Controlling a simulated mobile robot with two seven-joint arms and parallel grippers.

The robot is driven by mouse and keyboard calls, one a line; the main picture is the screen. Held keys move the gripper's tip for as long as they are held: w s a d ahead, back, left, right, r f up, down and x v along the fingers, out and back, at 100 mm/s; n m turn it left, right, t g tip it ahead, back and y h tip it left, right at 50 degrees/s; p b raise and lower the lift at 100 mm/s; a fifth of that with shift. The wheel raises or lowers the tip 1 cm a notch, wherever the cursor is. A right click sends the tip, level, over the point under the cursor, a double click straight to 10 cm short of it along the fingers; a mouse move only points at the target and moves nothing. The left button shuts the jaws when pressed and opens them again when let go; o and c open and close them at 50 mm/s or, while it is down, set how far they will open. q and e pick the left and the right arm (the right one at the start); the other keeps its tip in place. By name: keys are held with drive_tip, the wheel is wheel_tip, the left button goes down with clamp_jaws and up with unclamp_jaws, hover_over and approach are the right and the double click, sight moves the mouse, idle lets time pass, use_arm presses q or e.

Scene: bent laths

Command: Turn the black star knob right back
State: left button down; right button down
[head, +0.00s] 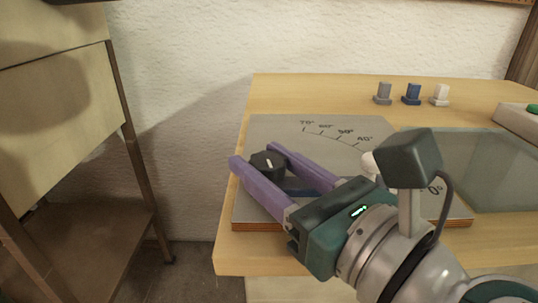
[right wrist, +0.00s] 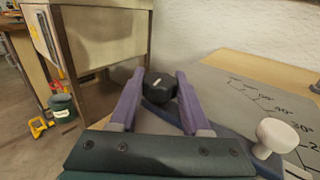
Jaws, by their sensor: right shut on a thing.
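The black star knob (head: 268,165) stands at the left of a grey plate (head: 272,130) marked with an angle scale. It has a small pale mark on top. My right gripper (head: 255,156) has its two purple fingers on either side of the knob, shut on it. In the right wrist view the knob (right wrist: 161,88) sits between the fingertips (right wrist: 160,76). A dark blue bar (right wrist: 160,114) runs from under the knob between the fingers. A white round knob (right wrist: 277,134) stands on the right; in the head view it is mostly hidden behind my wrist. My left gripper is not in view.
A grey (head: 383,94), a blue (head: 412,94) and a white block (head: 440,95) stand at the back of the wooden table (head: 300,90). A greenish clear sheet (head: 480,160) lies right of the plate. A box with a green button (head: 532,109) is far right. A cabinet (head: 60,90) stands left.

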drive_tip(key=shift+f+g+y, duration=0.1)
drive_tip(key=shift+g+y, duration=0.2)
drive_tip(key=shift+y, duration=0.1)
drive_tip(key=shift+c, duration=1.8)
unclamp_jaws()
drive_tip(key=b+v, duration=0.2)
drive_tip(key=v, duration=0.7)
drive_tip(key=shift+s+d, duration=0.25)
drive_tip(key=shift+s, duration=0.1)
